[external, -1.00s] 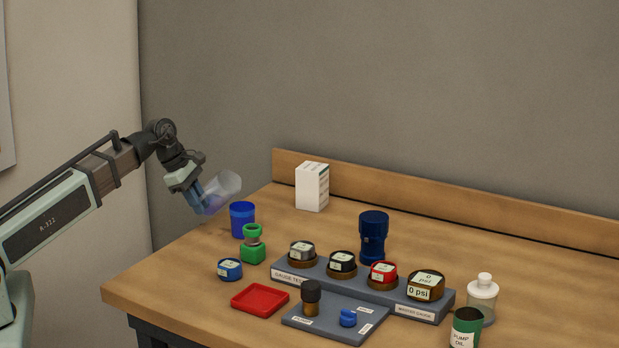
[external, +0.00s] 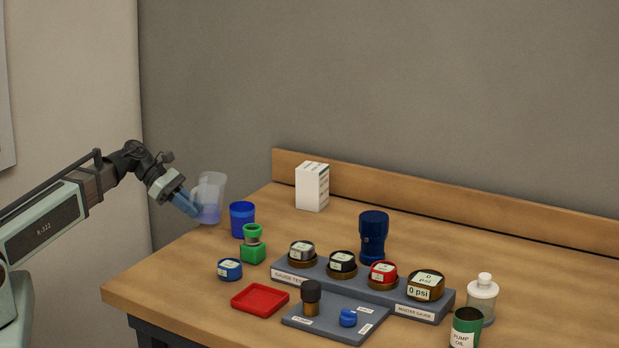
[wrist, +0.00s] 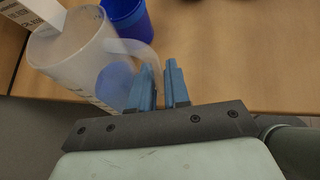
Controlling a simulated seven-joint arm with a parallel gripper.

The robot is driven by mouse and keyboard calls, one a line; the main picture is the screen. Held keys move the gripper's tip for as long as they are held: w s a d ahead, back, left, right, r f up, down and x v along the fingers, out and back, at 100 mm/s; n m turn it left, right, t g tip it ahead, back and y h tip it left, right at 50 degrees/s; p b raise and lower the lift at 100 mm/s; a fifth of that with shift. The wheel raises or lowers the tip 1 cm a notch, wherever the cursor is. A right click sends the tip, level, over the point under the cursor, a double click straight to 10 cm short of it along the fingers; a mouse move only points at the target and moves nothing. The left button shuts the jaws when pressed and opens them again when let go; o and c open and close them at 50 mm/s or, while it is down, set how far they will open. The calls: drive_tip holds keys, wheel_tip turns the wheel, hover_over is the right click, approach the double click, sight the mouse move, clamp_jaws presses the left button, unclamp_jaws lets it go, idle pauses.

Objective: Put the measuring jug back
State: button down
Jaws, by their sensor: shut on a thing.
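The measuring jug (external: 211,188) is clear and frosted, with a bluish tint in its lower part. It is close to upright in the external view, at the table's far left edge beside the blue cup. My gripper (external: 193,206), with blue fingers, is shut on the jug at its handle side. In the wrist view the jug (wrist: 72,58) is left of my gripper (wrist: 162,82), and its handle curves down to the fingers. The external view does not clearly show whether the jug's base touches the table.
A blue cup (external: 242,222) stands just right of the jug; it also shows in the wrist view (wrist: 128,16). A green fitting (external: 253,248), blue-rimmed gauge (external: 230,269), red tray (external: 260,298) and gauge stand (external: 300,281) lie nearer. A white box (external: 312,187) stands behind.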

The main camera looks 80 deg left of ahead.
drive_tip(key=shift+s+a+f+t+h, duration=0.15)
drive_tip(key=shift+s+a+t+h, duration=0.2)
drive_tip(key=shift+t+h, duration=0.4)
